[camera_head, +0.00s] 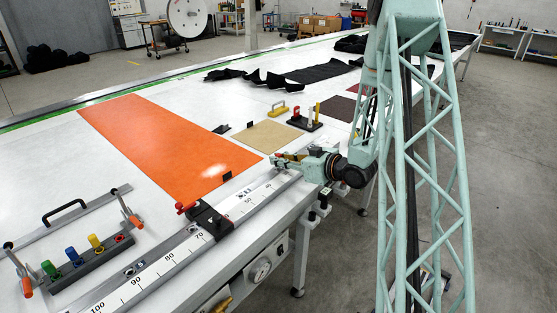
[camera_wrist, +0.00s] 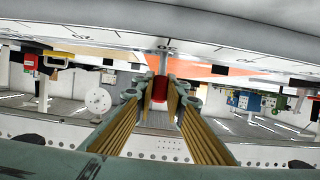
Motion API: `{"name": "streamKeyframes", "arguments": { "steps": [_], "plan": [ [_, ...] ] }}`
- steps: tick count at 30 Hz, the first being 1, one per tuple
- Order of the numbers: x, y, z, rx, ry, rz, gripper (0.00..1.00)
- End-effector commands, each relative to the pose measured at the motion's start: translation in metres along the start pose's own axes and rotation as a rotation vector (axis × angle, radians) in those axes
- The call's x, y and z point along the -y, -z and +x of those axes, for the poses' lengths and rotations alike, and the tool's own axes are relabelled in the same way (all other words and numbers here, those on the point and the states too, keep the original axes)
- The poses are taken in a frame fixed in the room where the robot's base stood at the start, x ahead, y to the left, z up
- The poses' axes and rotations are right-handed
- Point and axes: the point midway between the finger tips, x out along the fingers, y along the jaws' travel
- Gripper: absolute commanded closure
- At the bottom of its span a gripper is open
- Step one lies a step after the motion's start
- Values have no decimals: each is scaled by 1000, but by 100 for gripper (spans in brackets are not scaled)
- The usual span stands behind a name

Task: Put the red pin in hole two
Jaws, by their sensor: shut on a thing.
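My gripper (camera_head: 287,158) is at the right end of the ruler rail, just above the table's near edge. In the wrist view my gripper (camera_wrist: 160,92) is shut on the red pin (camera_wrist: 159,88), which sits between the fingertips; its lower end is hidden. The dark pin block (camera_head: 92,262) lies at the table's left front, far from the gripper. A green pin (camera_head: 48,270), a blue pin (camera_head: 72,255) and a yellow pin (camera_head: 95,242) stand in it. A small red mark (camera_head: 119,238) is at its right end. I cannot read hole numbers.
Orange-handled clamps (camera_head: 130,213) flank the block, with a black handle (camera_head: 63,210) behind. A black slider with a red knob (camera_head: 210,218) sits on the ruler rail (camera_head: 165,265), between gripper and block. An orange mat (camera_head: 170,140) lies flat behind. A tan mat (camera_head: 266,136) and small stands lie further right.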

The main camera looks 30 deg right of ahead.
Motion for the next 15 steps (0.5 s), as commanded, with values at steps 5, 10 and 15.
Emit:
{"name": "streamKeyframes", "arguments": {
  "steps": [5,10,15],
  "plan": [
    [0,-3,1,0,0,0,99],
    [0,-6,2,0,0,0,99],
    [0,-8,2,0,0,0,99]
  ]
}}
